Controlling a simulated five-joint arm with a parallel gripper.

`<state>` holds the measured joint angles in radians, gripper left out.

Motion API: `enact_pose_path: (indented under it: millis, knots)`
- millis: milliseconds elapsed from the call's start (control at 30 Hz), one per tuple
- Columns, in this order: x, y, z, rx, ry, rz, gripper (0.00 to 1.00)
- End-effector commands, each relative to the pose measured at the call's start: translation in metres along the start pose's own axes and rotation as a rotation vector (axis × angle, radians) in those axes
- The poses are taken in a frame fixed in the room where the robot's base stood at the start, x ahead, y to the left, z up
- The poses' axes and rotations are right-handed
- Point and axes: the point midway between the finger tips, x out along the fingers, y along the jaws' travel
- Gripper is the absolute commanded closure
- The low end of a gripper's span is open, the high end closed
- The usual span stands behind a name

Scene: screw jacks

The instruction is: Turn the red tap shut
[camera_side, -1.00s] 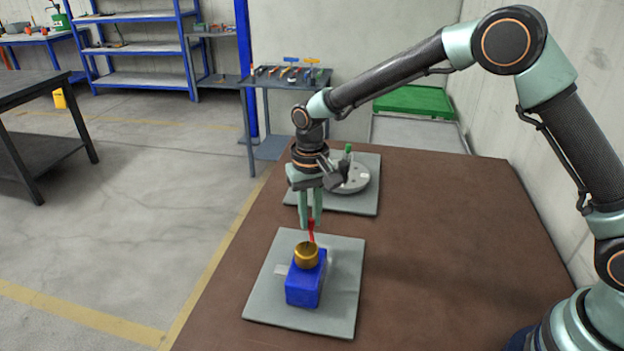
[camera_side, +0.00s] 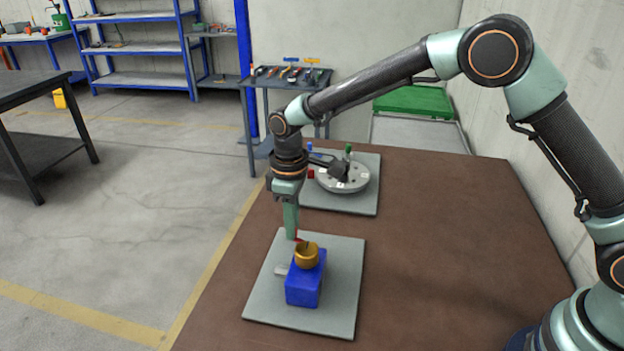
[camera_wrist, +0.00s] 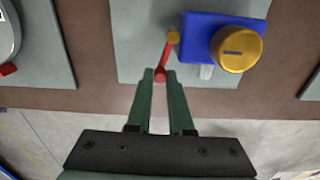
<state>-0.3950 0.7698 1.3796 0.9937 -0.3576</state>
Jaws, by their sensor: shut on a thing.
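The red tap handle (camera_wrist: 165,58) is a thin red lever with a rounded red end, running from a small brass pivot (camera_wrist: 173,37) beside the blue block (camera_wrist: 210,22). In the side view only a bit of the red handle (camera_side: 298,240) shows at the fingertips, behind the brass cap (camera_side: 307,256) on the blue block (camera_side: 304,285). My gripper (camera_wrist: 160,76) is shut on the handle's rounded end, one finger on each side. In the side view my gripper (camera_side: 292,237) points down just left of the cap, and its fingers overlap.
The block stands on a grey plate (camera_side: 340,310) on the brown table (camera_side: 430,250). Behind it, a grey disc (camera_side: 345,180) with coloured pegs sits on another plate (camera_side: 368,205). A pale stub (camera_side: 281,271) sticks out left of the block. The table's right side is clear.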

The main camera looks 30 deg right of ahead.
Motion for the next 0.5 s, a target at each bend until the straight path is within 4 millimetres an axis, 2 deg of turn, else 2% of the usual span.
enact_pose_path:
  millis: [200,500]
  knots:
    - [-0.002,-0.007,-0.004,-0.157,0.008,0.004,1.0]
    - [-0.002,-0.013,-0.004,-0.281,0.008,0.004,1.0]
